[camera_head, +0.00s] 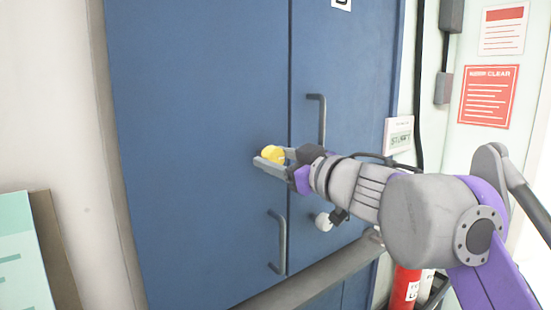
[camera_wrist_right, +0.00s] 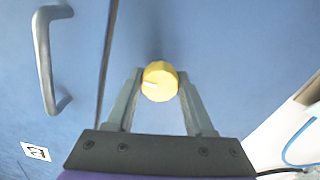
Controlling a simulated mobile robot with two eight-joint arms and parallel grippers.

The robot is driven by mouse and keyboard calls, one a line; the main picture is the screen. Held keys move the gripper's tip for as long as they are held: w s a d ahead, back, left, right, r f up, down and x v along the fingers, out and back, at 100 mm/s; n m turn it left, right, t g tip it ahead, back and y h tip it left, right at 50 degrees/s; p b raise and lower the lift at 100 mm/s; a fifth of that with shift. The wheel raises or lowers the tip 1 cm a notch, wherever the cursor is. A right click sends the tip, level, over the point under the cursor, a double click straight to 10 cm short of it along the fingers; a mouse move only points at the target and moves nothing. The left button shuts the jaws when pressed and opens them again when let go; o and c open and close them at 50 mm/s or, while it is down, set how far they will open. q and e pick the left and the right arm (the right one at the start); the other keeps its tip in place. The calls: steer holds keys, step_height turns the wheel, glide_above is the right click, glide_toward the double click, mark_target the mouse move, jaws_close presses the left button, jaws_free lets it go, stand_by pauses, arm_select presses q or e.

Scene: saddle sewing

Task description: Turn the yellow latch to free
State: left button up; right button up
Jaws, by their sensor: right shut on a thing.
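The yellow latch (camera_head: 273,153) is a round knob on the blue cabinet's left door, near the seam between the doors. In the right wrist view the yellow latch (camera_wrist_right: 160,86) shows a short white mark on its left side. My right gripper (camera_head: 268,158) reaches it from the right. Its two fingers (camera_wrist_right: 159,76) lie on either side of the knob and are shut on it. The fingers hide part of the knob's edge. My left gripper is not in view.
The blue cabinet (camera_head: 200,90) has a handle (camera_head: 322,120) on the right door and a lower handle (camera_head: 278,243) on the left door. A red cylinder (camera_head: 405,288) stands at the lower right. A teal board (camera_head: 22,255) is at the lower left.

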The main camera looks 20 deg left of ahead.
jaws_close()
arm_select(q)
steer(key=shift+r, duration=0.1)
arm_select(e)
steer(key=n+p, duration=0.2)
steer(key=n, duration=0.1)
steer(key=shift+r, duration=0.15)
steer(key=n+p, duration=0.3)
steer(key=n, duration=0.1)
steer(key=shift+n, duration=0.4)
steer(key=n+p, duration=0.3)
steer(key=n, duration=0.2)
arm_select(q)
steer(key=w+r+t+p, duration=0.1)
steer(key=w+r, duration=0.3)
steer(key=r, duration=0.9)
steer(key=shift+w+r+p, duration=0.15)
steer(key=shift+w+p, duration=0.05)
steer(key=shift+p, duration=0.6)
arm_select(e)
steer(key=shift+n, duration=2.6)
